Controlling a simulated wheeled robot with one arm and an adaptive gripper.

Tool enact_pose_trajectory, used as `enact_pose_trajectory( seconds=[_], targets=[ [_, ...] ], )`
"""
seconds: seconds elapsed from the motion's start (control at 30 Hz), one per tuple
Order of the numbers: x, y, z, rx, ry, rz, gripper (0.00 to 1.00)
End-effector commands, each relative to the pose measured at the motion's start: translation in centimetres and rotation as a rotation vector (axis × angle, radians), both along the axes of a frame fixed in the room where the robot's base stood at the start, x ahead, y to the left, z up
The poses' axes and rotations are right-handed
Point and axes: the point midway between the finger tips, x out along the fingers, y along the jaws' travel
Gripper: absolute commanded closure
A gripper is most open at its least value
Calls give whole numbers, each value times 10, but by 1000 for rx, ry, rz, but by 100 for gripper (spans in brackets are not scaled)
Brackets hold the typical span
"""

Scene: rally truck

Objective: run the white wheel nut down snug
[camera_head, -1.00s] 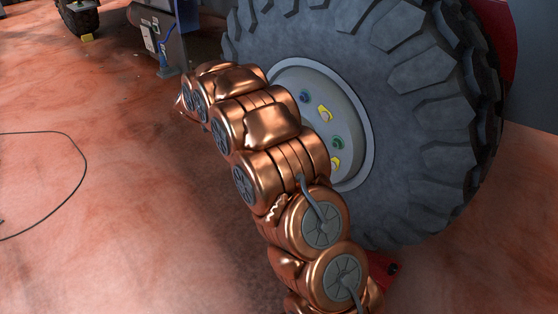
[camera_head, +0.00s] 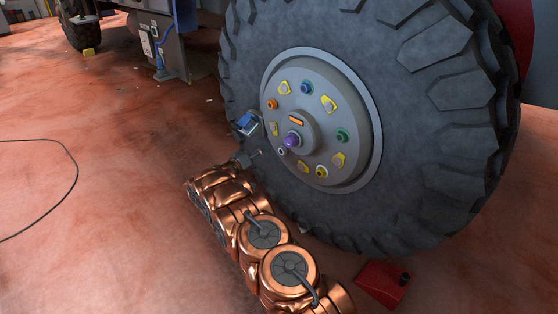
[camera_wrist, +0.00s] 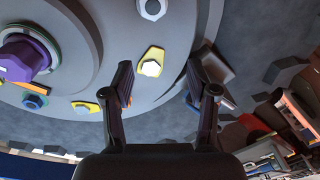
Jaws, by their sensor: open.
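The white wheel nut (camera_head: 282,151) sits on the grey wheel hub (camera_head: 310,68), at the lower left of the purple centre cap (camera_head: 292,139). In the wrist view the white nut (camera_wrist: 152,8) is at the top edge, partly cut off, ahead of the fingers. My gripper (camera_head: 255,150) is beside the hub's left edge, small in the head view. In the wrist view my gripper (camera_wrist: 159,75) is open and empty, with its two dark fingers apart. A yellow pointer plate (camera_wrist: 150,62) shows between and beyond the fingers. How far the nut is threaded cannot be told.
Blue (camera_head: 307,87), orange (camera_head: 272,104), green (camera_head: 342,135) and yellow (camera_head: 321,172) nuts ring the hub, with yellow pointer plates between them. The large tyre (camera_head: 425,130) surrounds it. A red box (camera_head: 383,285) lies at lower right. Floor at left is open apart from a cable.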

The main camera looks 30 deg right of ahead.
Motion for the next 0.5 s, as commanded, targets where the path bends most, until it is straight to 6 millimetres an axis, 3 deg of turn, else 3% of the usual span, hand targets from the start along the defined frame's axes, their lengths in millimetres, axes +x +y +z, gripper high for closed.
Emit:
enact_pose_trajectory(
  seconds=[0.03, 0.13, 0.37, 0.5],
  targets=[
    [-7, -3, -16, -12, 16, -27, 42],
    [-19, -8, -29, -32, 38, -74, 42],
    [-24, -20, -34, -43, 47, -104, 42],
    [-20, -39, -35, -42, 48, -104, 42]
  ],
)
